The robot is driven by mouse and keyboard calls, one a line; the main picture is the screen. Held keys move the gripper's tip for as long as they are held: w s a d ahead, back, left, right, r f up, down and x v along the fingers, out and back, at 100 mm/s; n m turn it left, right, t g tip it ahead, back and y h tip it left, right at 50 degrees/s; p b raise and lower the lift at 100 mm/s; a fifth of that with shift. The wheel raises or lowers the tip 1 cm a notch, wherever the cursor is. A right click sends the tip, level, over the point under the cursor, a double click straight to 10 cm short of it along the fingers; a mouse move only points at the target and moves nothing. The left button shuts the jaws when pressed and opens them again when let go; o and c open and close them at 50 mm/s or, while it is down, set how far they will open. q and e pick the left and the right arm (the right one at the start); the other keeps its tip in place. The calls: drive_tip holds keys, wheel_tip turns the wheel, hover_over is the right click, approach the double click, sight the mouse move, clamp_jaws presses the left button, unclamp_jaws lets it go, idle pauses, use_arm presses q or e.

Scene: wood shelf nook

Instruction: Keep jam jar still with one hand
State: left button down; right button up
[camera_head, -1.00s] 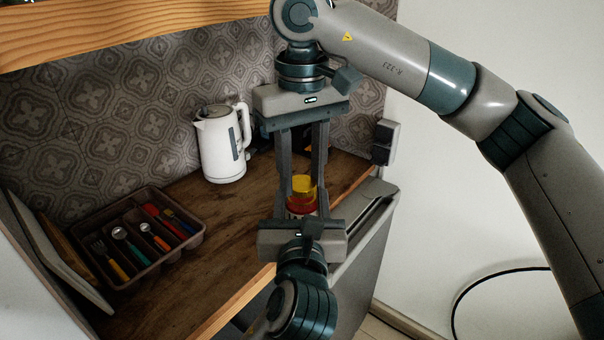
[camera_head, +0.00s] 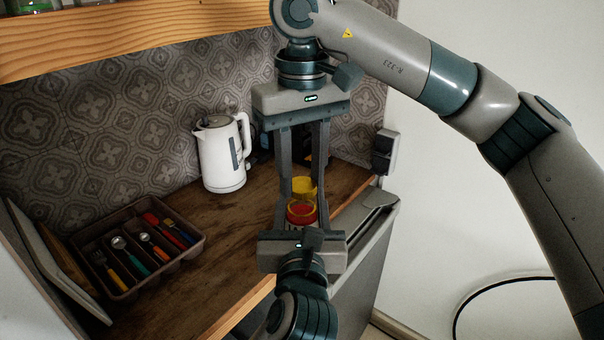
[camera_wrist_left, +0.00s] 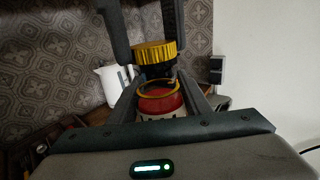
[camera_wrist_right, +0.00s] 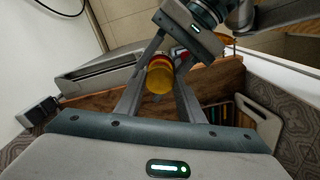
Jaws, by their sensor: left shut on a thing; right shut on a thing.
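The jam jar (camera_head: 301,213) is red with a pale label and a yellow ring around its top. My left gripper (camera_head: 302,222) comes from the front and is shut on the jar, which stands upright over the counter near its right end. The yellow lid (camera_head: 303,186) is above the jar, apart from it; the gap shows in the left wrist view between lid (camera_wrist_left: 155,52) and jar (camera_wrist_left: 160,103). My right gripper (camera_head: 303,180) reaches down from above and is shut on the lid. In the right wrist view the lid (camera_wrist_right: 160,78) hides most of the jar.
A white kettle (camera_head: 221,157) stands behind and left of the jar. A brown cutlery tray (camera_head: 195,238) with several utensils lies at the left, beside leaning boards (camera_head: 62,262). A wooden shelf (camera_head: 150,32) hangs above. The wooden counter (camera_head: 215,265) between tray and jar is clear.

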sight(302, 184)
drive_tip(key=shift+r, duration=1.85)
use_arm(q)
drive_tip(key=shift+w, duration=0.1)
